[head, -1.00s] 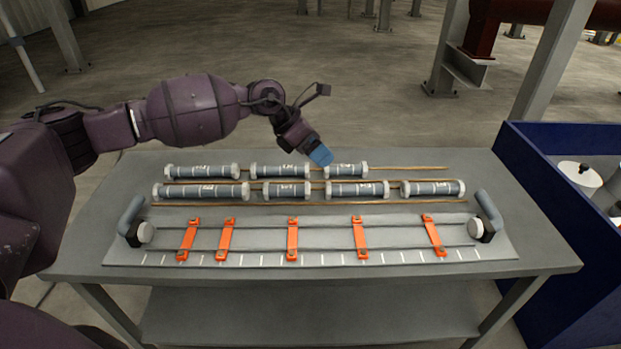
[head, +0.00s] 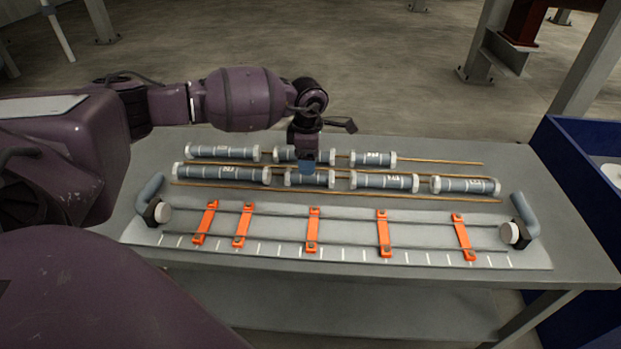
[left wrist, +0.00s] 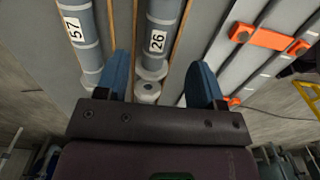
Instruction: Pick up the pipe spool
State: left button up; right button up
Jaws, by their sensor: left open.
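Several grey pipe spools with white end flanges lie in two rows on the table, and which one is meant I cannot tell. My left gripper (head: 307,167) is open above the short spool (head: 309,179), second from left in the front row, and partly hides the back-row spool (head: 290,155). In the left wrist view, the open blue fingers (left wrist: 161,85) are empty and straddle the front row's line. A white flange shows between them, and a spool labelled 26 (left wrist: 159,35) lies ahead. A spool labelled 57 (left wrist: 80,40) lies left of it. My right gripper is not in view.
In front of the spools is a grey rack with orange clamps (head: 313,230) and a bent grey handle at each end (head: 152,197). Thin copper-coloured rods (head: 430,195) run along the rows. A blue bin (head: 575,170) stands at the right. The table's right front is bare.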

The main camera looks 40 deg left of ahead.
aim_at(310, 178)
pick_arm(q)
jog(key=shift+a+f+b, duration=0.15)
jog(key=shift+a+f, duration=0.05)
jog(key=shift+f, duration=1.3)
jog(key=shift+a+f+b, duration=0.15)
jog(key=shift+f, duration=1.3)
jog(key=shift+s, duration=0.1)
jog(key=shift+c, duration=0.3)
jog(key=shift+r, duration=0.1)
jog(key=c, duration=1)
